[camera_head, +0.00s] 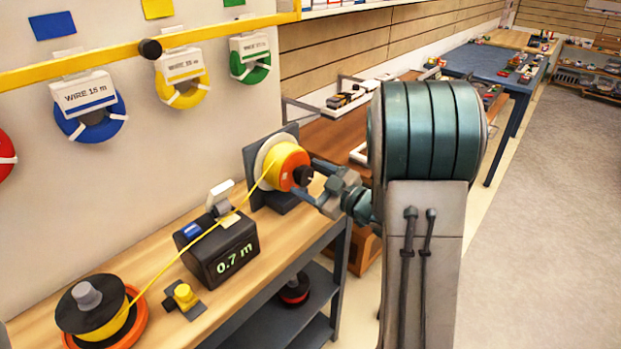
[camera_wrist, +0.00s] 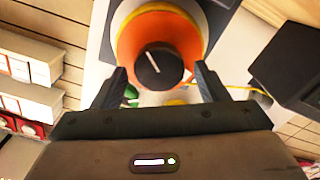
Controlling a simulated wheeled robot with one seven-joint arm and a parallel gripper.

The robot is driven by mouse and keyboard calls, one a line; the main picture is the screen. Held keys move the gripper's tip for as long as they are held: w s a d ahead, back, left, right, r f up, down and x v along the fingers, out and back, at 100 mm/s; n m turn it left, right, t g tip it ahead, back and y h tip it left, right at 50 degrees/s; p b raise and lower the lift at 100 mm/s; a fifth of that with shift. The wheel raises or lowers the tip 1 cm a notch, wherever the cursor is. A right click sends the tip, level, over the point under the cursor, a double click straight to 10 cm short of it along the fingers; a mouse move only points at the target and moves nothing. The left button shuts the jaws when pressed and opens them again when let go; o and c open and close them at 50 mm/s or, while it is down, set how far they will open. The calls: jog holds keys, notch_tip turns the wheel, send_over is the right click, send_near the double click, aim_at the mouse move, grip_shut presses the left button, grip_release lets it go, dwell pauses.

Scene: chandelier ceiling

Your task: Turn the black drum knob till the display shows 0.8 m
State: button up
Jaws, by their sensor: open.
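The black drum knob (camera_head: 303,176) sits at the centre of an orange and yellow drum (camera_head: 285,165) on a dark upright stand. In the wrist view the knob (camera_wrist: 160,66) has a white line on its face, tilted a little off the picture's vertical. My gripper (camera_head: 306,178) is at the knob. In the wrist view my gripper's fingers (camera_wrist: 160,80) are open, one on each side of the knob, with a gap on both sides. The display (camera_head: 234,258) on a black box reads 0.7 m. Yellow wire runs from the drum across the box.
A spool with a grey top (camera_head: 88,297) stands at the bench's near left end. A small yellow part (camera_head: 184,296) lies beside the box. Wire coils (camera_head: 90,115) hang on the wall behind. Open floor (camera_head: 550,200) is at the right.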

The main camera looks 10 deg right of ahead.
jog(key=c, duration=1)
jog(key=shift+m, duration=1.5)
jog(key=shift+f, duration=0.1)
jog(key=o, duration=1)
jog(key=shift+s+d, duration=0.1)
jog(key=b+v, duration=0.1)
jog(key=v, duration=1.2)
jog(key=shift+s+d, duration=0.2)
jog(key=shift+s, duration=0.1)
